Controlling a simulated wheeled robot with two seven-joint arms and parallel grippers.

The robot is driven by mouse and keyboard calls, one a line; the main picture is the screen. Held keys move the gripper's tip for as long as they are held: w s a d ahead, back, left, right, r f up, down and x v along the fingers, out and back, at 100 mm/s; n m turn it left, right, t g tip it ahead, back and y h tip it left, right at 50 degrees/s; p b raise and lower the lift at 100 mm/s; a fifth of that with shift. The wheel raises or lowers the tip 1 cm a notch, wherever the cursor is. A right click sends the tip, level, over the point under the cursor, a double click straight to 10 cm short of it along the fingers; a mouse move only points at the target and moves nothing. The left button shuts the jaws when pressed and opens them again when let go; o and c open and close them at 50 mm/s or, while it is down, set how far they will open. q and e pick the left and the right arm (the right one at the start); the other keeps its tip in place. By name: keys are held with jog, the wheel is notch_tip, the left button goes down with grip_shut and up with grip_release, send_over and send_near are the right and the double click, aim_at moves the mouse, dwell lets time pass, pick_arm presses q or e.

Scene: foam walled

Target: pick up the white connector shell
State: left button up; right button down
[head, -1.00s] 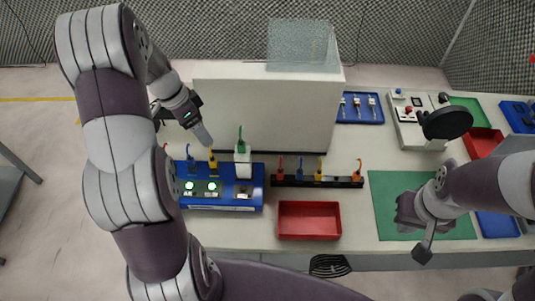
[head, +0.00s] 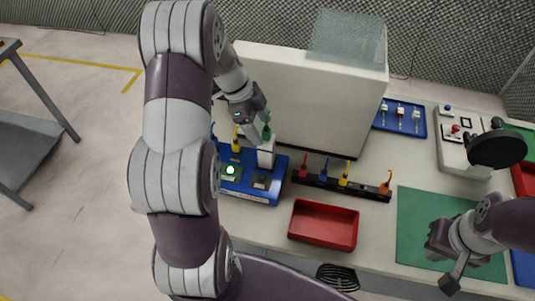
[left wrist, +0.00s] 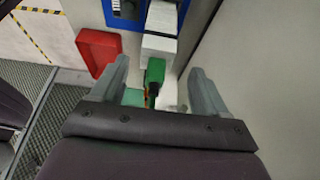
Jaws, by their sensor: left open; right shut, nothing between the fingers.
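A tall white block (head: 266,157), which may be the white connector shell, stands upright on the blue fixture (head: 262,196). A green plug (head: 266,131) is at its top. In the left wrist view the white block (left wrist: 158,48) lies just beyond the fingertips, and the green plug (left wrist: 155,72) shows between the fingers. My left gripper (head: 253,136) is open beside the top of the block; its fingers (left wrist: 158,66) hold nothing. My right gripper (head: 451,284) is shut and empty near the green mat (head: 415,215). My left arm hides part of the fixture.
A large pale box (head: 305,105) stands close behind the fixture. A black rack (head: 330,184) with coloured plugs and a red tray (head: 323,224) lie to the right. A blue tray (head: 389,126) with small white-topped parts and a control box (head: 466,150) are farther right.

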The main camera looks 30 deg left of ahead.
aim_at(264, 137)
pick_arm(q)
jog(key=x, duration=0.1)
jog(key=p+x, duration=0.1)
jog(key=x, duration=0.1)
jog(key=shift+s+d+f, duration=0.1)
jog(key=shift+s+f, duration=0.15)
jog(key=shift+f, duration=0.1)
jog(key=shift+w+d+f, duration=0.1)
jog(key=shift+w+d, duration=0.05)
grip_shut()
pick_arm(e)
notch_tip(264, 137, up, 2)
jog(key=shift+s, duration=0.1)
jog(key=shift+a, duration=0.1)
